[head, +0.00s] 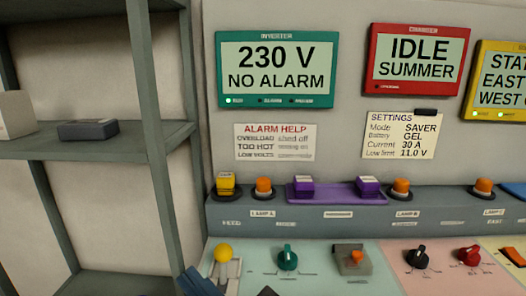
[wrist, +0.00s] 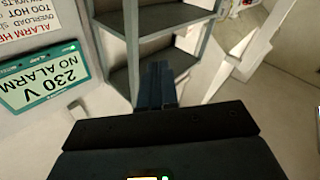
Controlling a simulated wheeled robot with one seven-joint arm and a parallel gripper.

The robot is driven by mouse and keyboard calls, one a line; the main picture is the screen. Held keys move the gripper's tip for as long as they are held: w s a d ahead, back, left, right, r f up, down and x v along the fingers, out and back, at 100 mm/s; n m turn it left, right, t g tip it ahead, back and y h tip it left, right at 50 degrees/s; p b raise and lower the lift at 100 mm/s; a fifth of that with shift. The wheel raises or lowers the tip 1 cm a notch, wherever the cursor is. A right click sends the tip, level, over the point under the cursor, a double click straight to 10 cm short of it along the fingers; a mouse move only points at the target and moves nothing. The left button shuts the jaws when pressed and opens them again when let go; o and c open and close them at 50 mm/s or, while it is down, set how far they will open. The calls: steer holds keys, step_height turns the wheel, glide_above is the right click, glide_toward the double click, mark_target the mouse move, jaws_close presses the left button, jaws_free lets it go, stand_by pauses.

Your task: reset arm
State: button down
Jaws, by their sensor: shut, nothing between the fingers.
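My gripper (wrist: 157,72) shows in the wrist view, its blue-grey fingers shut together and empty. It points toward the grey shelf rack, with no contact visible. In the head view, dark blue parts that seem to be of my arm show at the bottom edge, in front of the control panel; most of the arm is out of view. The green inverter display (head: 277,70) reads 230 V, NO ALARM. It also appears upside down in the wrist view (wrist: 42,88).
The grey shelf rack (head: 100,142) stands at the left, holding a dark box (head: 88,130) and a pale box (head: 15,115). The sloped panel carries a yellow-knobbed lever (head: 223,254), a green knob (head: 287,257) and a grey switch (head: 352,260). A red display (head: 417,60) reads IDLE, SUMMER.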

steer(key=s+d+f+m+t+h+b, duration=0.1)
steer(key=s+d+f+m+t+h, duration=0.1)
steer(key=s+d+f+m+h, duration=0.35)
steer(key=s+d+f+m+t+h+b, duration=0.1)
steer(key=s+d+f+m+h, duration=0.25)
steer(key=d+f+m, duration=0.45)
steer(key=s+d+f+h+b, duration=0.1)
steer(key=s+d+f+h, duration=0.1)
steer(key=s+d, duration=0.5)
steer(key=s+d+f+n+g+h+b, duration=0.1)
steer(key=s+d+f+h, duration=0.1)
steer(key=s+d+f, duration=0.2)
steer(key=s+d, duration=0.3)
steer(key=s, duration=0.3)
steer(key=shift+s+d+f+g+h, duration=0.3)
steer(key=shift+s+f+h, duration=0.1)
